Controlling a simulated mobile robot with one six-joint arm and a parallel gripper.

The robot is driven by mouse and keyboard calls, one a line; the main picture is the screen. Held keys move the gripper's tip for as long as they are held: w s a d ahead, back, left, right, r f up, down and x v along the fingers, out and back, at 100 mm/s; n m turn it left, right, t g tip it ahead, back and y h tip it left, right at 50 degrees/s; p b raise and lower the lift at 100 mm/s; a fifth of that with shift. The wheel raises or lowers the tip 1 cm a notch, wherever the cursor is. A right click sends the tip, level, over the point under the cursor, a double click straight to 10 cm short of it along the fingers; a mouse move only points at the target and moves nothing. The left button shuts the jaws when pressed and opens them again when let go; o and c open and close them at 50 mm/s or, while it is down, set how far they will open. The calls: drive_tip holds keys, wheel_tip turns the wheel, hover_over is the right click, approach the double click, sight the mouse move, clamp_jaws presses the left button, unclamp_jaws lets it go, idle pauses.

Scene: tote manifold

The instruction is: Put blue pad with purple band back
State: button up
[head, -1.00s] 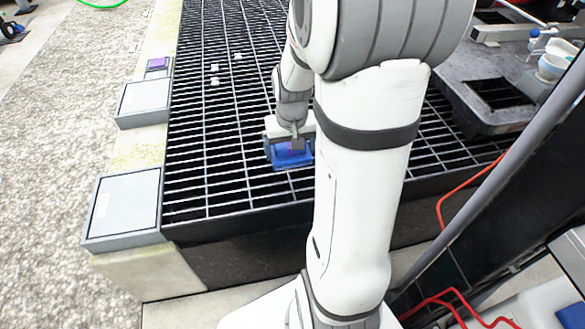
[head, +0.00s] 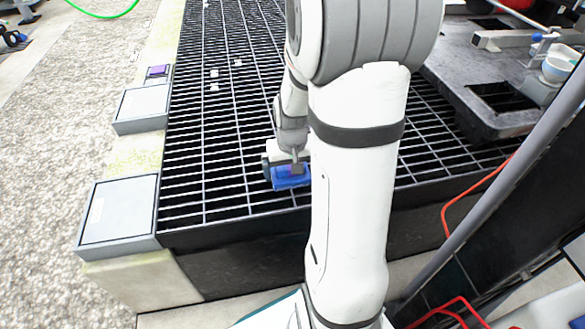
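The blue pad (head: 283,183) with its purple band shows low over the dark grating, left of my upright arm. My gripper (head: 297,168) is at the pad's purple band and appears shut on it. The fingertips are small and partly hidden by the wrist, so the grip is not clear in detail. The pad seems to be above the grating, but I cannot tell by how much.
Grey flat-topped boxes, a near one (head: 119,209) and a farther one (head: 141,107), line the pale ledge left of the grating (head: 215,140). A small purple-topped piece (head: 157,71) lies beyond. Small white pieces (head: 214,73) lie on the grating. A grey bench (head: 470,70) stands right.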

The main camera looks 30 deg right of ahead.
drive_tip(key=shift+r, duration=0.1)
wheel_tip(320, 180, up, 12)
drive_tip(key=s+p, duration=0.1)
drive_tip(key=p, duration=0.5)
drive_tip(key=s+a+r+n, duration=0.3)
drive_tip(key=s+a+r, duration=0.1)
drive_tip(key=s+a, duration=0.6)
drive_tip(key=shift+s+a+r, duration=0.2)
drive_tip(key=shift+s+a, duration=0.2)
drive_tip(key=shift+a, duration=0.5)
